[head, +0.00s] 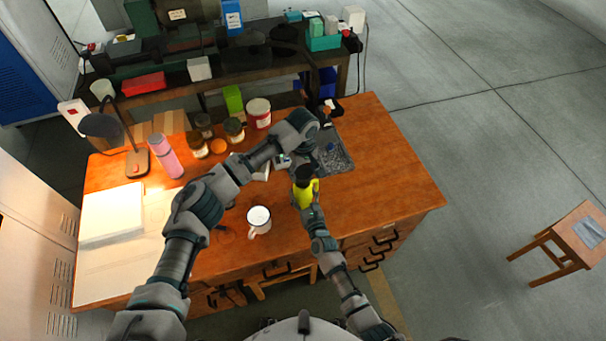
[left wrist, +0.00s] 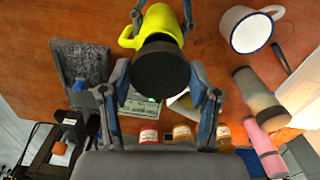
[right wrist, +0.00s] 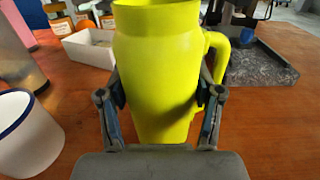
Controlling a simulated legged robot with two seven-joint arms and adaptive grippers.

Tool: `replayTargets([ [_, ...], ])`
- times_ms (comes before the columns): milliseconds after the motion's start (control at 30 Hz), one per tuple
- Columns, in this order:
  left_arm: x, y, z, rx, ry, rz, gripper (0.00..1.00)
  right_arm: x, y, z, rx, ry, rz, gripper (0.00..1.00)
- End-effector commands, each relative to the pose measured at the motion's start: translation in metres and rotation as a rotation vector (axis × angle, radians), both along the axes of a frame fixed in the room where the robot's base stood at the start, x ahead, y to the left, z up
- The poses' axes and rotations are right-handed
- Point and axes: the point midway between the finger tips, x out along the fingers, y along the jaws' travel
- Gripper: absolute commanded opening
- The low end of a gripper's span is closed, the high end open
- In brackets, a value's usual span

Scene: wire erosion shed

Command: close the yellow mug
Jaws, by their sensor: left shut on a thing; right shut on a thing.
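The yellow mug (head: 308,193) stands near the middle of the wooden desk, its handle at the right in the right wrist view (right wrist: 218,58). My right gripper (right wrist: 160,98) is shut around the mug's body. The round black lid (left wrist: 160,70) is between the fingers of my left gripper (left wrist: 161,84), which is shut on it. In the head view the lid (head: 303,173) is right at the mug's top.
A white mug with a blue rim (head: 259,221) stands to the left on the desk (head: 385,180). A grey tray (head: 342,160) lies behind the yellow mug. Pink bottle (head: 165,158), jars (head: 234,130) and lamp (head: 137,162) are further left. The desk's right side is clear.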

Motion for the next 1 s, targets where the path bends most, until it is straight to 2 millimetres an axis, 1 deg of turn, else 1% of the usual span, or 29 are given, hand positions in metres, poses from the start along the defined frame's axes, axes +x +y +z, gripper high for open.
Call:
replayTargets([
  [33, -0.001, 0.000, -0.008, 0.000, 0.002, 0.000, 0.35, 0.000, 0.000, 0.000, 0.000, 0.001, 0.000, 0.02],
  [133, -0.001, -0.001, -0.017, 0.000, 0.000, -0.001, 0.35, 0.000, 0.000, 0.000, 0.000, 0.001, -0.001, 0.02],
  [667, 0.000, 0.000, -0.018, 0.000, -0.001, 0.000, 0.35, 0.000, 0.000, -0.001, 0.000, 0.001, 0.000, 0.02],
  [1000, 0.000, 0.000, -0.035, 0.002, 0.000, 0.000, 0.35, 0.000, 0.000, -0.001, 0.001, 0.001, 0.000, 0.02],
])
